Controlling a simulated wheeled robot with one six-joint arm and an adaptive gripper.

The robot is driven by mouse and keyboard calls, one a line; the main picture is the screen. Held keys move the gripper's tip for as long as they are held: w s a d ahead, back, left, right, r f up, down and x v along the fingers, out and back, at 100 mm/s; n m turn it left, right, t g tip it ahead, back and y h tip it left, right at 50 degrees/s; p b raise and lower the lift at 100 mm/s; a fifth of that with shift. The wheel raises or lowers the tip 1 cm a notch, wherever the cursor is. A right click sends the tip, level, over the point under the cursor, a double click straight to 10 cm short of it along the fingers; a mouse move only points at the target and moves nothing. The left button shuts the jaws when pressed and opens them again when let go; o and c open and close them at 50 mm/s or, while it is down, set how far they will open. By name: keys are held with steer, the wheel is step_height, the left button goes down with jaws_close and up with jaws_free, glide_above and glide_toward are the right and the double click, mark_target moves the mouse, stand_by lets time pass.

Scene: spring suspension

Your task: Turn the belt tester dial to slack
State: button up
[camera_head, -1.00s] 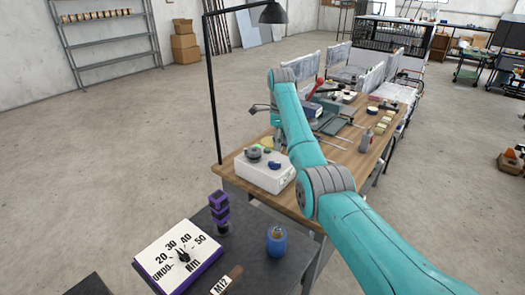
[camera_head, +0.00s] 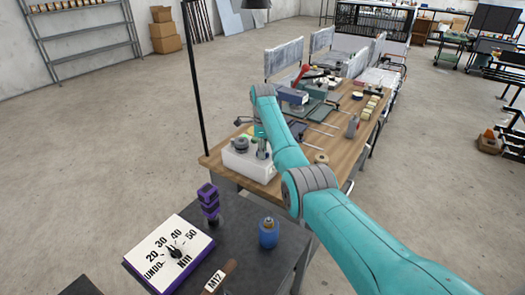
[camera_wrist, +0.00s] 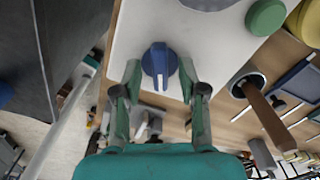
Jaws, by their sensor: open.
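A white box (camera_head: 246,167) stands on the near end of the wooden bench. In the wrist view its pale top (camera_wrist: 206,45) carries a round blue dial (camera_wrist: 159,60) with a raised grip bar, and a green button (camera_wrist: 265,17). My gripper (camera_wrist: 160,68) is open, with one finger on each side of the blue dial in the picture. I cannot tell whether the fingers touch it. In the head view my gripper (camera_head: 262,149) is over the box's right part and hides the dial there. No slack mark is readable.
A round grey knob (camera_head: 241,145) is on the box, left of my gripper. A dark nearer table holds a purple-edged dial board (camera_head: 168,255), a purple stack (camera_head: 209,203) and a blue container (camera_head: 269,233). A lamp post (camera_head: 196,85) rises beside the bench.

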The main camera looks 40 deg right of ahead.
steer(key=shift+f, duration=0.2)
jaws_close()
stand_by(0.3)
